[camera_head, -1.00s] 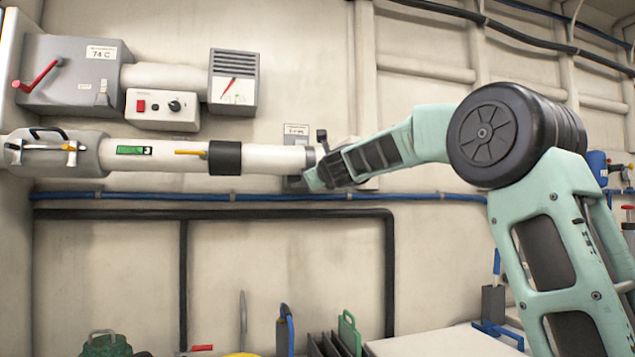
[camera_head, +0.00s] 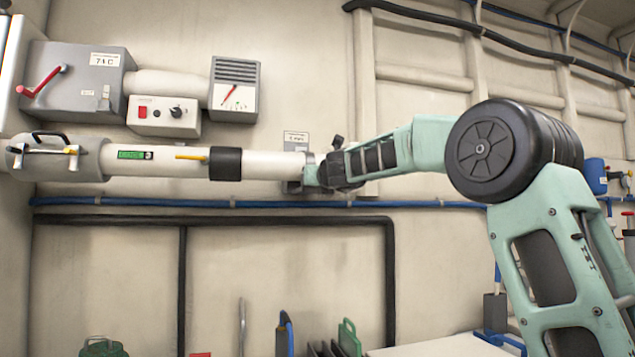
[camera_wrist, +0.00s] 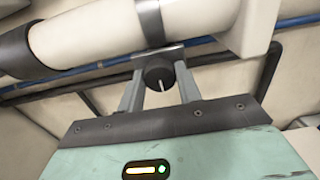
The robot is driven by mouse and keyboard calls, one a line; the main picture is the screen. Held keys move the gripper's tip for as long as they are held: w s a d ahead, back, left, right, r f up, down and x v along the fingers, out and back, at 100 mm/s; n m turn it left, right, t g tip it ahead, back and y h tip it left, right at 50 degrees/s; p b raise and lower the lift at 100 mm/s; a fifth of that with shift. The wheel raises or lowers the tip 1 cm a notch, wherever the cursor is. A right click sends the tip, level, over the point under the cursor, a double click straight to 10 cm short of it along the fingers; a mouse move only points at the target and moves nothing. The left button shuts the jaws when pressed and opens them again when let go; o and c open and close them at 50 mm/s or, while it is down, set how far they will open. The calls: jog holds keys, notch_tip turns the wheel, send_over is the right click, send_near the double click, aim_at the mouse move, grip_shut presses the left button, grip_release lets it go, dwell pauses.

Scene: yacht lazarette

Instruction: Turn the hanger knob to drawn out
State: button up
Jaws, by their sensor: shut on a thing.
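The hanger knob (camera_wrist: 155,77) is a dark round knob with a white pointer line. In the wrist view it sits under the metal strap (camera_wrist: 150,22) around the white pipe, and its line points nearly straight down in the picture. My gripper (camera_wrist: 160,72) has one finger on each side of the knob and is shut on it. In the head view my gripper (camera_head: 311,174) is at the right end of the white pipe (camera_head: 270,164), below a small label plate (camera_head: 296,139). The knob is hidden there by my gripper.
A blue hose (camera_head: 240,203) and a black pipe (camera_head: 290,219) run along the wall below. A grey box with a red lever (camera_head: 75,82), a switch box (camera_head: 162,116) and a gauge (camera_head: 235,95) are at upper left. A white worktop (camera_head: 430,345) is low at right.

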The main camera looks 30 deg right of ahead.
jog(key=shift+f, duration=0.2)
jog(key=o, duration=0.9)
jog(key=shift+o, duration=0.2)
jog(key=shift+r, duration=0.1)
jog(key=b+v, duration=0.2)
jog(key=v, duration=1.5)
jog(key=shift+s, duration=0.2)
